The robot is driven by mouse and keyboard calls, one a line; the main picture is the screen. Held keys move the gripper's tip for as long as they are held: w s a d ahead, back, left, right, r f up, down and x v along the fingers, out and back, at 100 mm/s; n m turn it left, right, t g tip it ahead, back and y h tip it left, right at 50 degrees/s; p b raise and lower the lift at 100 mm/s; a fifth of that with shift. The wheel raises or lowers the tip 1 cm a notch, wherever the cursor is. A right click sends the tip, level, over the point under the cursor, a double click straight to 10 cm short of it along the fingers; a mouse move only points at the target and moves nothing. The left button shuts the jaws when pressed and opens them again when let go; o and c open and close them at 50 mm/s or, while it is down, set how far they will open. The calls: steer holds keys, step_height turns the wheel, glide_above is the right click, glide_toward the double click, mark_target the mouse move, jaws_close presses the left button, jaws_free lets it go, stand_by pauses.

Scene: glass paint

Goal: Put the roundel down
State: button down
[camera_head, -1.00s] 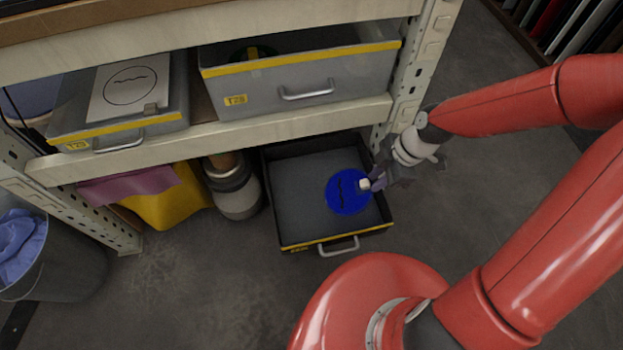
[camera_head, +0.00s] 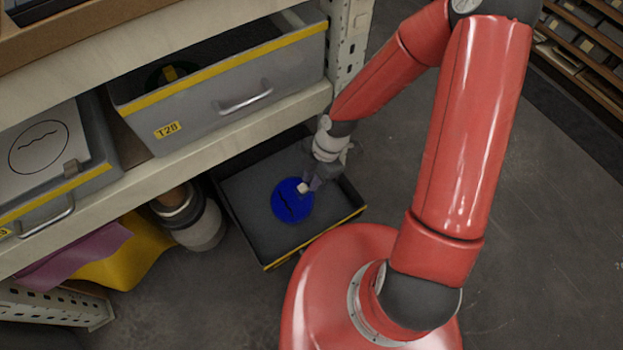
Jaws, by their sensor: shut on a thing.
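The roundel (camera_head: 290,203) is a blue disc with a dark line across it. It shows over the grey floor of a low dark tray (camera_head: 253,230) with a yellow front edge. My gripper (camera_head: 304,187) is at the roundel's upper right edge and is shut on it. I cannot tell whether the roundel touches the tray floor or hangs just above it. The fingertips are small in this view and partly hidden by the wrist.
A shelf unit (camera_head: 170,170) stands over the back of the tray. It holds a grey drawer T28 (camera_head: 215,100) and a drawer with a wavy-line drawing (camera_head: 45,145). Floor at right is clear.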

steer(key=shift+f, duration=0.3)
steer(key=shift+f, duration=0.1)
steer(key=c, duration=1.3)
jaws_free()
